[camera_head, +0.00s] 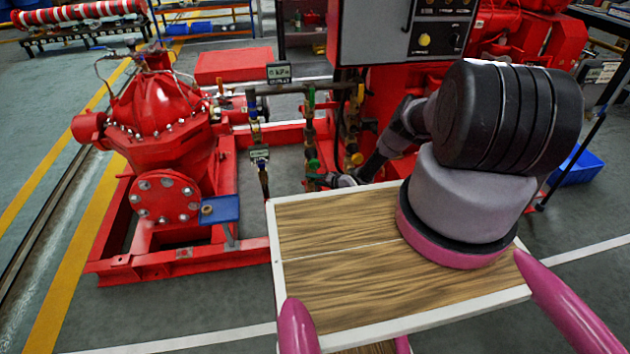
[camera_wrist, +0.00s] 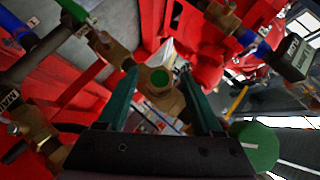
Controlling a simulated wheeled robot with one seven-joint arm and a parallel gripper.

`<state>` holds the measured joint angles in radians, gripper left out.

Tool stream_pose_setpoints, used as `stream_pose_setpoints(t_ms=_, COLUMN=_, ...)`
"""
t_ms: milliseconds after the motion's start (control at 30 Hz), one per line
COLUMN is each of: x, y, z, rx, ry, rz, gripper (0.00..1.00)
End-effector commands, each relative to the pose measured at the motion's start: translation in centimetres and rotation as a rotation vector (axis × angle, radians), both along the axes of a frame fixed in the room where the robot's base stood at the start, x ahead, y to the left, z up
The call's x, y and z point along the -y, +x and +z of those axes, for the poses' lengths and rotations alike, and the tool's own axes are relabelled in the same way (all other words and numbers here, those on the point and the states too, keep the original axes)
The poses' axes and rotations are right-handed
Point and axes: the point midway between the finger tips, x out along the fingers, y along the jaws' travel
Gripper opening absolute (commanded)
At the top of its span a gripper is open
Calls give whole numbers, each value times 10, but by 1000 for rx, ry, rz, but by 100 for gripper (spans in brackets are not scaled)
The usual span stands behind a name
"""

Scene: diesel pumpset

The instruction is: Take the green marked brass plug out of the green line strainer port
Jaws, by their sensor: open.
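My gripper (camera_wrist: 160,74) is open, with one teal finger to the left of the plug and one to the right. In the head view, my gripper (camera_head: 342,181) is small beside the lower brass pipework, and the plug cannot be made out.
A green round handle or cap (camera_wrist: 256,146) lies close to the right finger. Brass valves and pipes crowd around. In the head view, a red pump (camera_head: 155,110) stands at left, a control panel (camera_head: 400,35) rises behind, and my wood-topped deck is in front.

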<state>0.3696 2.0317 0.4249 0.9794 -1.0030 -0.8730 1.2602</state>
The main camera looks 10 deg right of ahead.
Motion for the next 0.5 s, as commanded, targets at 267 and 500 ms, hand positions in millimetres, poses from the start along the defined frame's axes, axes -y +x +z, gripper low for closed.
stream_pose_setpoints(t_ms=267, x=1, y=0, z=-1, rx=1, ry=116, rz=2, gripper=67)
stream_pose_setpoints(t_ms=500, x=1, y=0, z=0, rx=0, ry=119, rz=1, gripper=67)
